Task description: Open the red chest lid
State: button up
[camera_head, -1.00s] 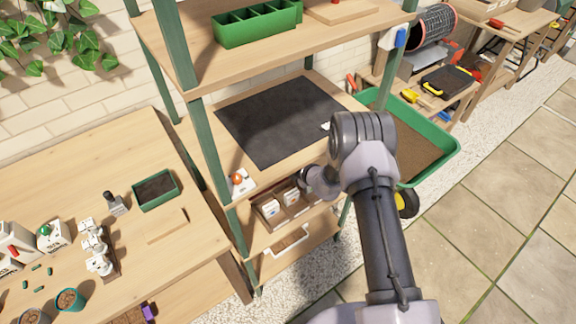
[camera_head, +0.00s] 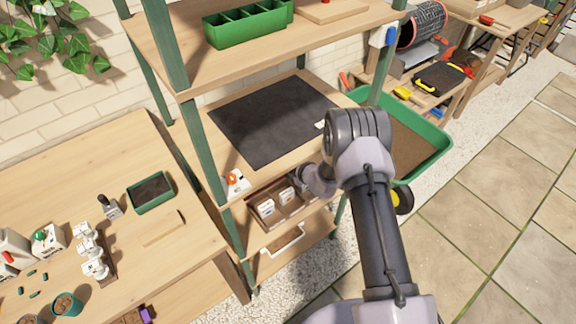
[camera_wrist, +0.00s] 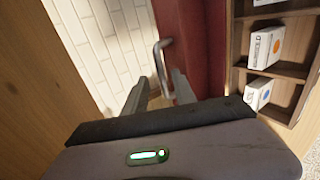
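A dark red panel (camera_wrist: 193,45), which looks like the red chest's lid, fills the upper middle of the wrist view. A grey metal handle (camera_wrist: 161,62) stands out at its left side. My gripper (camera_wrist: 160,84) is open, its two fingers apart just below the handle, one to either side of it in the picture. I cannot tell whether a finger touches the handle or the red panel.
A compartmented wooden tray (camera_wrist: 236,72) with small white boxes (camera_wrist: 265,46) lies right of the red panel. In the head view it sits on the rack's lower shelf (camera_head: 263,235), under a shelf with a black mat (camera_head: 272,122). A green soil tray (camera_head: 440,145) is right of the rack.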

jog(key=s+d+r+p, duration=0.1)
jog(key=s+d+p, duration=0.1)
jog(key=s+d, duration=0.5)
jog(key=shift+s+d+p, duration=0.3)
jog(key=shift+s+d, duration=0.1)
jog(key=shift+s, duration=1.9)
